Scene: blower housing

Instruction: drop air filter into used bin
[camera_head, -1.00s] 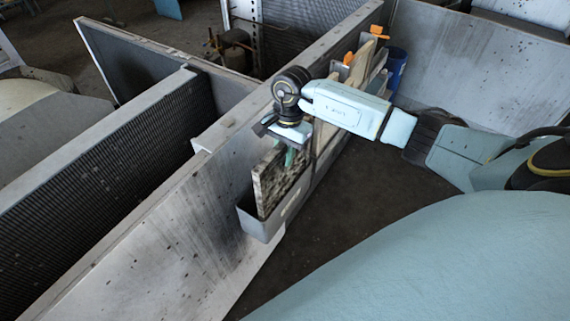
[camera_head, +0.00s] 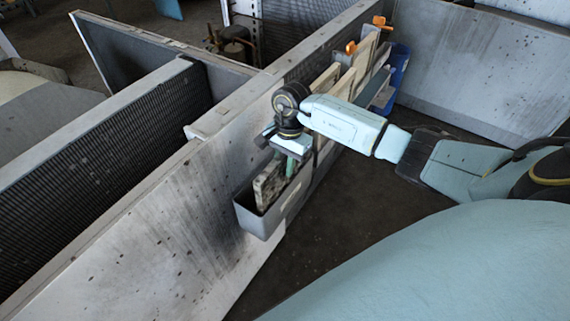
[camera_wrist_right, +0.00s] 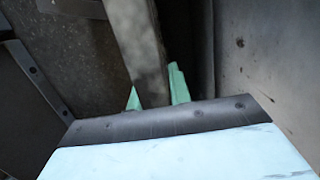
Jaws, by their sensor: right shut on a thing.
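The air filter (camera_head: 268,186) is a flat panel with a pale, dark-speckled face. It stands on edge, mostly down inside a grey bin (camera_head: 259,222) fixed to the side of the grey wall. My right gripper (camera_head: 291,168), with green fingertips, is shut on the filter's upper edge above the bin. In the right wrist view the green fingers (camera_wrist_right: 158,92) sit on both sides of the filter's narrow grey edge (camera_wrist_right: 137,45). The filter's lower part is hidden by the bin's front. My left gripper is not in view.
Further along the same wall are pale panels (camera_head: 325,82) in holders, orange handles (camera_head: 351,47) and a blue bin (camera_head: 397,68). The wall (camera_head: 185,215) runs close along the gripper's left side. Dark floor (camera_head: 345,205) lies open to the right.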

